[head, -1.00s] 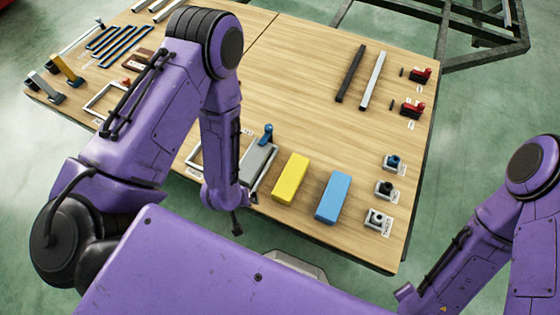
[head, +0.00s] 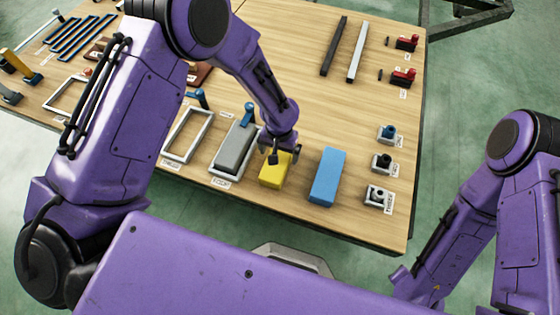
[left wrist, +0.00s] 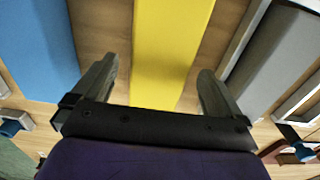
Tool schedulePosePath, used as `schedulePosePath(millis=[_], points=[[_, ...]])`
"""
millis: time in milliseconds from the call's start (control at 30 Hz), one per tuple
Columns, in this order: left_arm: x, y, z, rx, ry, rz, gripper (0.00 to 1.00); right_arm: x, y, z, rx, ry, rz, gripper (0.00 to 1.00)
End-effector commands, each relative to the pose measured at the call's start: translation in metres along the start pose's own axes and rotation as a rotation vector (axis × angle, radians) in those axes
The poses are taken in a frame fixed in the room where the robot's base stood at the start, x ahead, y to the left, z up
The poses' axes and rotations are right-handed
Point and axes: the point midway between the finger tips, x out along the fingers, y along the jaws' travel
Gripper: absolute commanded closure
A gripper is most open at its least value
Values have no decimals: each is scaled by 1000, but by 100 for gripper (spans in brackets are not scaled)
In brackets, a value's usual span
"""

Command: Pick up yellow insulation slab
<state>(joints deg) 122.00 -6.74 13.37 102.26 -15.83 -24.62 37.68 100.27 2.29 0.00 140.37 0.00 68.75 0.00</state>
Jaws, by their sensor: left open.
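The yellow insulation slab (head: 274,176) lies on the wooden table near its front edge, between a grey block and a blue block. My left gripper (head: 279,150) is over the slab's far part and hides some of it. In the left wrist view the yellow slab (left wrist: 168,50) runs between the two open fingers (left wrist: 157,88), with bare wood showing on both sides of it. I cannot tell how high the fingertips are above the table. My right gripper is not in view; only part of my right arm shows.
The blue block (head: 327,177) lies to the right of the slab, and the grey block (head: 236,147) sits in a pale frame to its left. Small labelled parts (head: 380,196) stand along the right edge. Two long bars (head: 356,50) lie farther back. The table's middle is clear.

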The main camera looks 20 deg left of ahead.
Motion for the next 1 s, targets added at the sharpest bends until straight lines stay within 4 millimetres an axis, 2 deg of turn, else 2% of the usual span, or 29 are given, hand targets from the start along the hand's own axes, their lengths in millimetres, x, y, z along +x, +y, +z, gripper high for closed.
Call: schedulePosePath(millis=[33, 133, 367, 400, 467, 500, 567, 867, 1000], points=[[13, 0, 2, -1, -2, 0, 0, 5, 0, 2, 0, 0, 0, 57], [25, 0, 1, 0, 0, 0, 0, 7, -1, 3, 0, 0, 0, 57], [27, 0, 2, -1, 1, 1, 0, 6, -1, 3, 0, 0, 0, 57], [27, 0, 2, -1, 1, 1, 3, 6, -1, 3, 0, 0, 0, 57], [27, 0, 2, -1, 0, 1, 23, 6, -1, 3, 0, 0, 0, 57], [27, 0, 2, -1, 0, 1, 36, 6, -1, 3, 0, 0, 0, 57], [27, 0, 2, -1, 0, 1, 53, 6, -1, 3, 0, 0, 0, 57], [25, 0, 1, -1, 1, 1, 53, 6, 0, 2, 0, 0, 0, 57], [11, -1, 0, -2, 2, 1, 53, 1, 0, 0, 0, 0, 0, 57]])
